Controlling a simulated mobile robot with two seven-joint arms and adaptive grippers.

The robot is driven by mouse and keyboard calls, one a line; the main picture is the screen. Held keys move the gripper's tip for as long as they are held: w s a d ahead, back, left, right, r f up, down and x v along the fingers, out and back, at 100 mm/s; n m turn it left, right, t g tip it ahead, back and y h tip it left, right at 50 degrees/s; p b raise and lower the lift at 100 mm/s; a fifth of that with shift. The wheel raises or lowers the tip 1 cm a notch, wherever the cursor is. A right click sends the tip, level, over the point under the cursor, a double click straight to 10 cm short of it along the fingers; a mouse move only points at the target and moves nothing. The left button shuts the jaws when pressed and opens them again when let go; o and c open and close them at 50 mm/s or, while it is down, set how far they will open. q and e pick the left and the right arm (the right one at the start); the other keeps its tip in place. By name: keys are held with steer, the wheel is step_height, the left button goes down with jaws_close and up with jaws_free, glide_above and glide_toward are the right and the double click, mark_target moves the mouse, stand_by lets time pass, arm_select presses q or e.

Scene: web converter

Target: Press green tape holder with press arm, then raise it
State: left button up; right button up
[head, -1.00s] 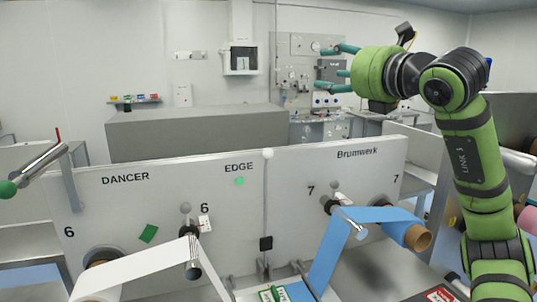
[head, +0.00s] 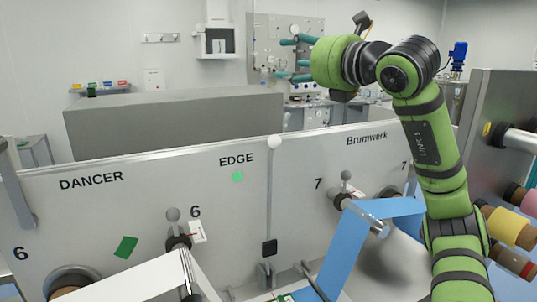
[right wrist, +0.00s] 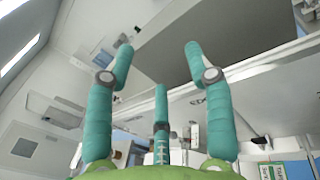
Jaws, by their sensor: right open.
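My right gripper (head: 290,59) is open and empty, raised above the machine's back wall at the top of the head view. Its three teal fingers (right wrist: 160,62) are spread in the right wrist view, touching nothing. A green-and-white item, perhaps the green tape holder (head: 284,298), is cut off at the bottom edge of the head view. Green-and-white labelled pieces (right wrist: 272,171) show at the lower right of the wrist view. A thin upright rod with a white ball top (head: 275,142) and a black block (head: 269,248) stands at the panel seam; I cannot tell whether it is the press arm. My left gripper is out of view.
The grey panel marked DANCER and EDGE (head: 130,205) spans the front. A white web (head: 140,282) and a blue web (head: 343,250) run over rollers below. Coloured rolls (head: 508,227) stand at the right.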

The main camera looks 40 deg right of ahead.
step_height(320, 180, down, 4)
steer(key=s+b, duration=0.2)
steer(key=b, duration=1.5)
glide_toward(279, 142)
steer(key=w, duration=0.4)
steer(key=shift+d+f, duration=0.2)
steer(key=shift+f, duration=0.05)
steer(key=w+p, duration=0.1)
steer(key=w, duration=0.1)
steer(key=w+p, duration=0.1)
steer(key=w, duration=0.1)
steer(key=w+p, duration=0.1)
steer(key=w, duration=0.1)
steer(key=shift+d+r, duration=0.15)
steer(key=shift+d, duration=0.15)
steer(key=shift+w+p, duration=0.3)
steer(key=shift+w, duration=0.4)
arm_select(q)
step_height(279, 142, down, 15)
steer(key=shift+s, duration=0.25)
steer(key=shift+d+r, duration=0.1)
arm_select(e)
steer(key=shift+s, duration=0.1)
jaws_close()
